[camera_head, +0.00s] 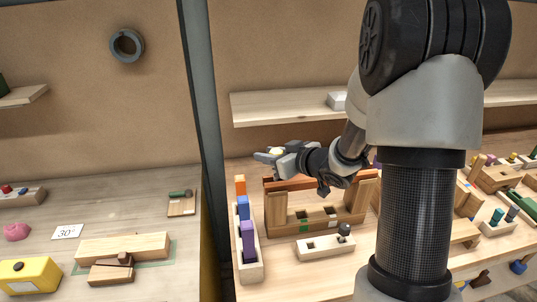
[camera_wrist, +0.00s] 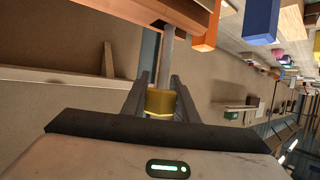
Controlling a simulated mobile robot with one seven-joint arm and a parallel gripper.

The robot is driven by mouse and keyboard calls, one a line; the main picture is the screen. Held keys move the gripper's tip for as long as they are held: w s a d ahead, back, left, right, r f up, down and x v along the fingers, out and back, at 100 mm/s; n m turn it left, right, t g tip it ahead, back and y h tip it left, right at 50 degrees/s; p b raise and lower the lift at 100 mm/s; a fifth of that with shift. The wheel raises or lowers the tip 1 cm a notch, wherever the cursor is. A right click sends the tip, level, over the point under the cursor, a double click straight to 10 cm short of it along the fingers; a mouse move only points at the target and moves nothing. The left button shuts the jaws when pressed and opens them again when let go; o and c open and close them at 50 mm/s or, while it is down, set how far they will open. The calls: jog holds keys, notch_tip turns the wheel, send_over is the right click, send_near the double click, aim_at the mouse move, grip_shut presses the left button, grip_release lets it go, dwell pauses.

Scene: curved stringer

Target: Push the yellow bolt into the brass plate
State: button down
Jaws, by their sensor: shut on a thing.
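The yellow bolt (camera_wrist: 160,102) is between the two dark fingers of my gripper (camera_wrist: 162,98) in the wrist view. The fingers are shut on its yellow head. Its grey shank points up the picture to the edge of a reddish-brown wooden rail; I cannot tell whether its tip touches or enters it. In the head view my gripper (camera_head: 272,155) is above the left end of the wooden frame (camera_head: 275,213), with a small yellow patch of the bolt (camera_head: 277,151) showing. I cannot make out the brass plate in either view.
Left of the frame stands a pale tray (camera_head: 250,273) with orange, blue and purple blocks. A pale block with holes and a dark knob (camera_head: 326,246) lies in front. A grey post (camera_head: 203,120) divides the benches. A shelf (camera_head: 290,106) runs behind my gripper.

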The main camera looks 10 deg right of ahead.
jog(key=shift+f+b, duration=2.2)
jog(key=shift+f, duration=0.7)
jog(key=c, duration=1.3)
grip_release()
jog(key=shift+c, duration=0.2)
jog(key=p+v, duration=0.1)
jog(key=v, duration=1.6)
jog(key=shift+s+p, duration=0.2)
jog(key=shift+p, duration=0.15)
jog(key=shift+d, duration=0.15)
